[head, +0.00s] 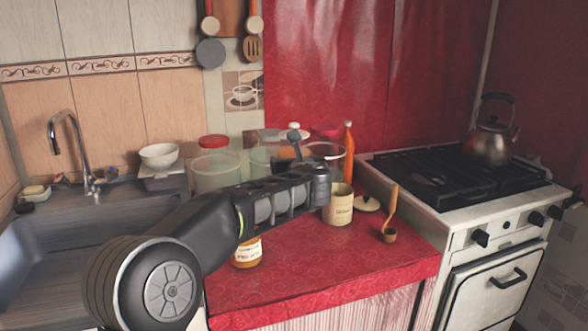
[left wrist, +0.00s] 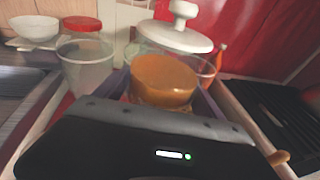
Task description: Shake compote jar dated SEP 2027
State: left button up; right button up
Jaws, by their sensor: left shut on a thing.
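My left arm reaches in from the left across the red counter. My left gripper (head: 297,150) is shut on an orange compote jar, clear of the countertop. The held jar (left wrist: 165,82) shows between the fingers in the left wrist view; its date is not visible. In the head view the gripper mostly hides it. Another small orange jar with a white label (head: 247,254) stands on the counter below my arm. Its upper part is hidden and its label is too small to read. My right gripper is not in view.
Large glass jars, one with a red lid (head: 213,141), stand at the back. A beige canister (head: 339,207), a wooden spoon (head: 391,205) and an orange bottle (head: 348,150) are nearby. The stove with a kettle (head: 489,142) is at right. The red counter's front (head: 330,265) is clear.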

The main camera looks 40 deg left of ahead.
aim_at(294, 127)
pick_arm(q)
notch_tip(294, 127, up, 9)
jog(key=p, duration=0.6)
jog(key=shift+r, duration=0.2)
jog(key=shift+f, duration=0.15)
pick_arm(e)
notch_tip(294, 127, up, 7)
pick_arm(q)
jog(key=shift+f+b, duration=0.1)
jog(key=shift+b, duration=0.2)
notch_tip(294, 127, down, 11)
jog(key=b, duration=1)
jog(key=shift+b, duration=0.35)
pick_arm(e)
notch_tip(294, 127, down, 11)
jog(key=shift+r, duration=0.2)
pick_arm(q)
jog(key=shift+r, duration=0.2)
notch_tip(294, 127, up, 11)
jog(key=p, duration=0.9)
jog(key=shift+p, duration=0.4)
jog(key=shift+f, duration=0.1)
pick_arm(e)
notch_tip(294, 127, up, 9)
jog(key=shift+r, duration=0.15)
pick_arm(q)
jog(key=shift+f, duration=0.1)
